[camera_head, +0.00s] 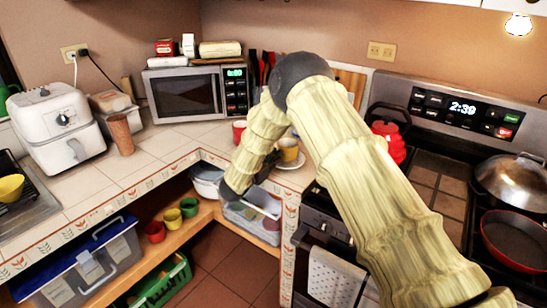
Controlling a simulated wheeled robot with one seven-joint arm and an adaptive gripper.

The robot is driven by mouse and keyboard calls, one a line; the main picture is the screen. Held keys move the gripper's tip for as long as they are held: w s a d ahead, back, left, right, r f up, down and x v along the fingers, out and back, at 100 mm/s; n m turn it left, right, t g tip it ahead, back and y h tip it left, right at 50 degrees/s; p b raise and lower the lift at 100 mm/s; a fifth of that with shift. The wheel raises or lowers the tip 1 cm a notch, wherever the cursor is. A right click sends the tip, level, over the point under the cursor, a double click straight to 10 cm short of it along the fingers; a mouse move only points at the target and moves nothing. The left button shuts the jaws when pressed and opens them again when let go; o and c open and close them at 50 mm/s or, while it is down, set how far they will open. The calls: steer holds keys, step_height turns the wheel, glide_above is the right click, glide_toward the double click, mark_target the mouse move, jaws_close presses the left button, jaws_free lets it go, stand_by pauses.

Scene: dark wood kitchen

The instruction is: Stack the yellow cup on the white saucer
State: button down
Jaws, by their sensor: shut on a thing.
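The yellow cup (289,148) is on the counter corner beside the stove, at or just above the white saucer (296,163). I cannot tell whether the cup's base touches the saucer. My gripper (277,157) reaches in from the left of the cup, low over the counter edge, and is shut on the cup. My forearm and the dark gripper hide part of the cup's left side and of the saucer.
A red mug (239,131) stands behind my forearm. A red kettle (388,140) is on the stove to the right. A microwave (187,93) and an air fryer (57,125) stand on the left counter. Small cups (172,217) sit on the lower shelf.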

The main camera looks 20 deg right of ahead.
steer(key=shift+f, duration=0.3)
steer(key=shift+f+b, duration=0.45)
steer(key=shift+b, duration=0.2)
steer(key=c, duration=1.5)
jaws_free()
steer(key=shift+c, duration=0.2)
steer(key=shift+r, duration=0.1)
steer(key=shift+r+p, duration=0.4)
steer(key=shift+p, duration=0.25)
steer(key=shift+s+a+f, duration=0.1)
steer(key=shift+s+a, duration=0.05)
steer(key=b+v, duration=0.4)
steer(key=v, duration=0.7)
steer(key=shift+s+a, duration=0.25)
